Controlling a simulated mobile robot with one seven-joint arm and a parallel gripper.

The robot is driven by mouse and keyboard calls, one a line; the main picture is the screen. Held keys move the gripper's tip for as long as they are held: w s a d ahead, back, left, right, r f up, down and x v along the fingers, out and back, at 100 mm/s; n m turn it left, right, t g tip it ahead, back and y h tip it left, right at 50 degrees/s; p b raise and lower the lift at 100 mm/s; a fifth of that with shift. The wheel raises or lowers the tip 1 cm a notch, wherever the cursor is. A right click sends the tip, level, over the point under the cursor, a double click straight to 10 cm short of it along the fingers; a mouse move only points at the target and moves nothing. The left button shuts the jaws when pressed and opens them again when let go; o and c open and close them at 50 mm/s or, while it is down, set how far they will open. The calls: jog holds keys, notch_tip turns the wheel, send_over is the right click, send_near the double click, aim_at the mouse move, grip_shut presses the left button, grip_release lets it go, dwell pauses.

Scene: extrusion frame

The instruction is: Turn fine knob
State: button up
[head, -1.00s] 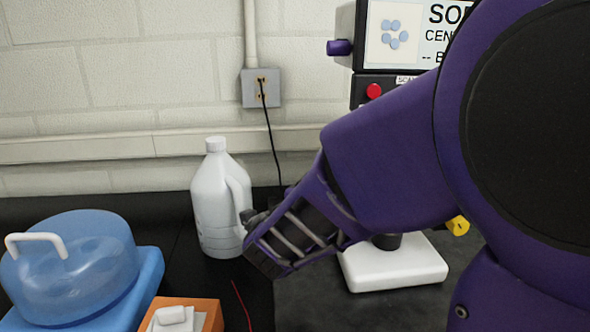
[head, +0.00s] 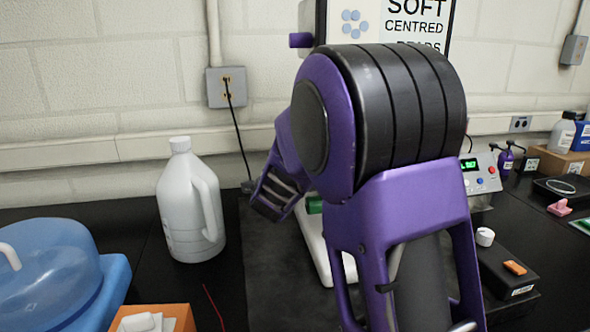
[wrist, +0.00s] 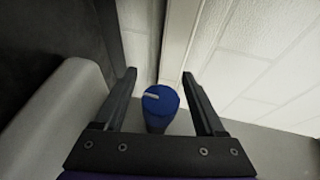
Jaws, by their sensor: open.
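A blue round knob (wrist: 160,100) with a pale mark on its end face stands between the two dark fingers of my gripper (wrist: 159,74) in the wrist view. The gripper is open, with a gap on both sides of the knob. I cannot tell which knob it is by name. In the head view my arm covers most of a white stand (head: 313,245); a green part (head: 314,205) shows beside the arm. My fingertips and the blue knob cannot be made out there.
A white jug (head: 185,205) stands left of the arm. A blue water bottle (head: 45,270) lies at the front left. A sign (head: 420,20) rises behind the arm. A black box (head: 505,270) and a control panel (head: 483,172) are at right.

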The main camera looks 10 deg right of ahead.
grip_shut()
dwell(0.3)
jog(key=shift+f+b, duration=0.1)
jog(key=shift+b, duration=0.45)
jog(key=shift+b, duration=0.5)
jog(key=shift+m+t+h+b, duration=0.3)
jog(key=shift+t+b, duration=0.4)
jog(key=shift+b, duration=0.1)
jog(key=shift+r+m+t, duration=0.3)
jog(key=shift+r+t, duration=0.15)
jog(key=shift+t, duration=0.25)
jog(key=shift+s+r+m+t+h, duration=0.1)
jog(key=shift+r+m+t+h, duration=0.15)
jog(key=shift+m+t+h, duration=0.3)
jog(key=shift+r+m+t+h, duration=0.25)
jog(key=shift+m+t+h, duration=0.1)
jog(key=shift+t+h, duration=0.3)
jog(key=shift+r, duration=0.1)
